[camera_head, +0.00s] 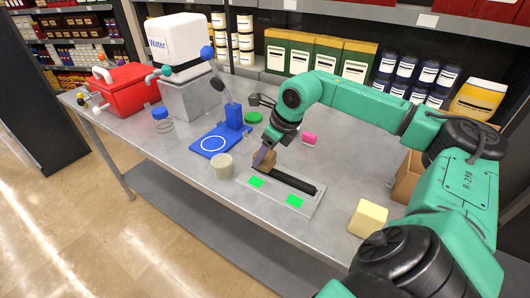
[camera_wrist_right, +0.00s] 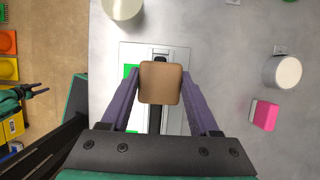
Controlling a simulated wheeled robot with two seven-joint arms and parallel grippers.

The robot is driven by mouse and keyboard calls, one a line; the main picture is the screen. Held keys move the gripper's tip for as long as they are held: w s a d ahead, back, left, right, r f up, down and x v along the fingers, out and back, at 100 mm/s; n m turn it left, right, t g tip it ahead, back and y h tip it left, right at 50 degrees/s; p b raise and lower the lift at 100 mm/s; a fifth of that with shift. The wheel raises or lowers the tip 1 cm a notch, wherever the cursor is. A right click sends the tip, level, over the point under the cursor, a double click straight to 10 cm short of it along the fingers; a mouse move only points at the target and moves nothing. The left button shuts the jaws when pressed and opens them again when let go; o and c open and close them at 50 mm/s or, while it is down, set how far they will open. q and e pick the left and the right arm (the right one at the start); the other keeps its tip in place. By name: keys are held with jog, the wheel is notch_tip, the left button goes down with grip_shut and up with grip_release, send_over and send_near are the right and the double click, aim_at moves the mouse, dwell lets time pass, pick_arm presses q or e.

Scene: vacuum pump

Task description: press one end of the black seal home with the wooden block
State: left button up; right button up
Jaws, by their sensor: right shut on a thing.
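The black seal (camera_head: 290,182) lies as a long dark strip in a pale grey plate (camera_head: 318,207) with green patches. In the wrist view the seal (camera_wrist_right: 157,122) runs out from under the wooden block. My right gripper (camera_head: 262,157) is shut on the wooden block (camera_head: 268,163), at the seal's far-left end in the head view.
A beige cylinder (camera_head: 221,167) stands close left of the plate. A blue stand (camera_head: 220,140), a pink block (camera_head: 309,138) and a pale yellow block (camera_head: 367,219) are around it. A red case (camera_head: 130,88) and a water container (camera_head: 180,42) are at the back left.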

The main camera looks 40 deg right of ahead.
jog(key=shift+s+f, duration=0.1)
jog(key=shift+f, duration=0.05)
notch_tip(320, 180, up, 6)
jog(key=p, duration=0.5)
jog(key=shift+r, duration=0.2)
jog(key=shift+f, duration=0.1)
